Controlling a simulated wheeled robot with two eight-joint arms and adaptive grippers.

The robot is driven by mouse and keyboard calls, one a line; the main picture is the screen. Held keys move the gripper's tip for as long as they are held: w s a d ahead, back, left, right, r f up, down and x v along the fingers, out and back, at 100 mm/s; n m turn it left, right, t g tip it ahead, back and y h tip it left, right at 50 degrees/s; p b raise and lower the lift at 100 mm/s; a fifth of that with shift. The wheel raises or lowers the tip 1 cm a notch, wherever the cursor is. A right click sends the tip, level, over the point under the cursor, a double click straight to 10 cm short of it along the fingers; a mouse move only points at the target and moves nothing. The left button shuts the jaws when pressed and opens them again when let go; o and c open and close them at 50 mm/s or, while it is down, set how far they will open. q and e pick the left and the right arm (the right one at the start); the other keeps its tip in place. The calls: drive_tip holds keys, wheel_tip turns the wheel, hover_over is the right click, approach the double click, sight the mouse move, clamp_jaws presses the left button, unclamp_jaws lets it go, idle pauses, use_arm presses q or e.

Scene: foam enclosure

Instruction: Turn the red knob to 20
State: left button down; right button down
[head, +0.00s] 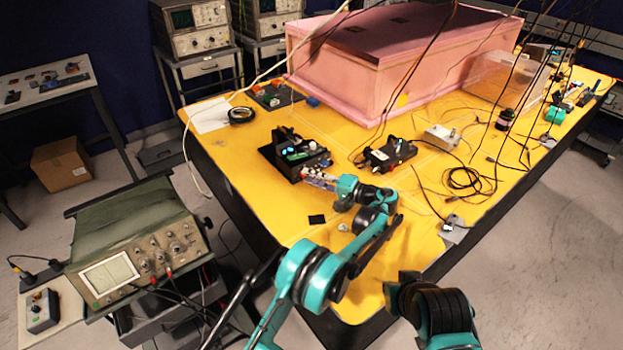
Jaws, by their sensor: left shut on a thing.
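A black device with a raised back plate and small lit green and blue parts (295,152) stands on the yellow table, left of its middle. My left gripper (311,176) reaches to the front right of this device, with its fingers closed against it. The fingers are shut on a small part there, which appears to be the red knob. The knob and its scale are hidden or too small to read. My right arm enters at the bottom right, and its gripper does not show clearly.
A black box with wires (388,154) stands right of my left gripper. A large pink foam enclosure (385,65) fills the back of the yellow table (285,215). Loose cables lie on the right. A green oscilloscope (130,245) stands at the left.

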idle(0.4)
use_arm(q)
drive_tip(key=c, duration=1.4)
unclamp_jaws()
drive_tip(key=shift+o, duration=0.2)
drive_tip(key=shift+v, duration=3.7)
drive_tip(key=shift+f, duration=0.1)
